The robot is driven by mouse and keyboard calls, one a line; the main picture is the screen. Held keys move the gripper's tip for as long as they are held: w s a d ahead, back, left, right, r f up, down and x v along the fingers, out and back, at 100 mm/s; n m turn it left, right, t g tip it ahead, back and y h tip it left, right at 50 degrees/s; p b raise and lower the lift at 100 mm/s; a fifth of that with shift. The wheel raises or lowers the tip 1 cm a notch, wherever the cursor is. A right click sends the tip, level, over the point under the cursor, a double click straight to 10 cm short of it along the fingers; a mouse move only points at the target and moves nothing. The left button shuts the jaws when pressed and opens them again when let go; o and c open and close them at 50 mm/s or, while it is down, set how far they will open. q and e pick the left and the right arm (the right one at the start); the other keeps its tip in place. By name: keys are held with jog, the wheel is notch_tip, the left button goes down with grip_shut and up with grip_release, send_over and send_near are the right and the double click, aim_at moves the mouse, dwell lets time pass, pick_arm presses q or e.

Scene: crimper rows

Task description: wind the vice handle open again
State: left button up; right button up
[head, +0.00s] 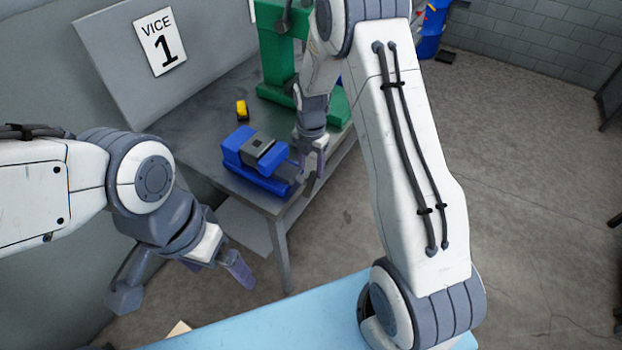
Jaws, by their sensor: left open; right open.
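The blue vice (241,150) sits on the grey bench near its front edge, with a grey block at its jaws (261,144). My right gripper (313,168) points down at the right end of the vice, close to where the handle would be. It is open. The gripper hides that end, so I cannot make out the handle or tell whether the fingers touch it. My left gripper (180,284) is open and empty, low at the left, in front of the bench and apart from the vice.
A green machine (278,50) stands on the bench behind the vice. A small yellow object (242,110) lies behind the vice. A sign reading "VICE 1" (160,41) is on the back panel. A light blue surface (270,328) is in front. The floor at the right is mostly clear.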

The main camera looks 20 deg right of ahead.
aim_at(311, 180)
notch_tip(311, 180, down, 7)
jog(key=shift+f+p, duration=0.1)
jog(key=shift+p, duration=0.9)
grip_shut()
